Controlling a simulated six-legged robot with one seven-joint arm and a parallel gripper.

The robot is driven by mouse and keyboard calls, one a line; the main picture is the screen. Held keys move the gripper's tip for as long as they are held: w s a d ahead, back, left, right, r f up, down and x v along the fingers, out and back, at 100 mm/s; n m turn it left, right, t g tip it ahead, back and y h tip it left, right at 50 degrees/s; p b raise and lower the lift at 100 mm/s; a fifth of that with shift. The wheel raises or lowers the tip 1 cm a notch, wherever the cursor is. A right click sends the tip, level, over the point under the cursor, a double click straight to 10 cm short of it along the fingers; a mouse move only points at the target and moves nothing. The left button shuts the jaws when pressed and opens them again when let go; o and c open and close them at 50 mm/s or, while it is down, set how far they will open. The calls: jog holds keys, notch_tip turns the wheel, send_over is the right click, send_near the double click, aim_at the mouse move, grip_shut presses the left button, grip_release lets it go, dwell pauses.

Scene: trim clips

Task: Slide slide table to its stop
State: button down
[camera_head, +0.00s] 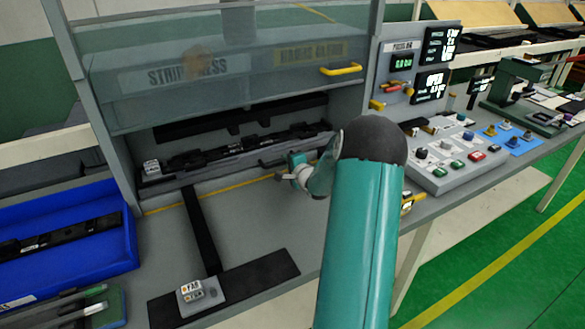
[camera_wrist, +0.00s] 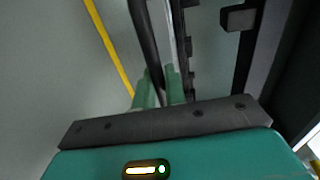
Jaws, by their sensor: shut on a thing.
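The slide table (camera_head: 215,169) is a grey, low platform inside the press opening, carrying a long black trim strip (camera_head: 240,146). A dark bar handle at its front right runs towards my gripper (camera_head: 291,168). In the wrist view my gripper (camera_wrist: 160,92) has its two green fingers closed around the dark handle bar (camera_wrist: 147,38). The trim strip's edge with its clips shows to the right of the fingers there. My teal arm hides the right end of the opening in the head view.
A raised clear guard with a yellow handle (camera_head: 341,69) hangs above the opening. A yellow line (camera_head: 165,208) crosses the grey bench in front. A blue bin (camera_head: 75,262) is at left, a button panel (camera_head: 455,158) at right, and a black T-shaped stand (camera_head: 235,284) in front.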

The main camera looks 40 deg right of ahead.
jog(key=shift+w+d+r, duration=0.1)
jog(key=shift+w, duration=0.05)
jog(key=c, duration=1.5)
grip_release()
jog(key=shift+w, duration=0.15)
jog(key=shift+c, duration=0.2)
jog(key=v, duration=1.4)
jog(key=w+a+r+n+g, duration=0.1)
jog(key=a+r+n+g, duration=0.1)
jog(key=a+r+n, duration=0.5)
jog(key=w+a+r+n+g, duration=0.1)
jog(key=a+r+n+g, duration=0.2)
jog(key=a, duration=0.8)
jog(key=s+a+r+n+g+y, duration=0.1)
jog(key=s+a+n+g+y, duration=0.1)
jog(key=s+a+n, duration=0.3)
jog(key=s+a+r+n+g+y, duration=0.2)
jog(key=s+a+n, duration=0.4)
jog(key=s+a, duration=0.7)
jog(key=a, duration=0.4)
jog(key=shift+a+n+y, duration=0.3)
jog(key=shift+a+y, duration=0.1)
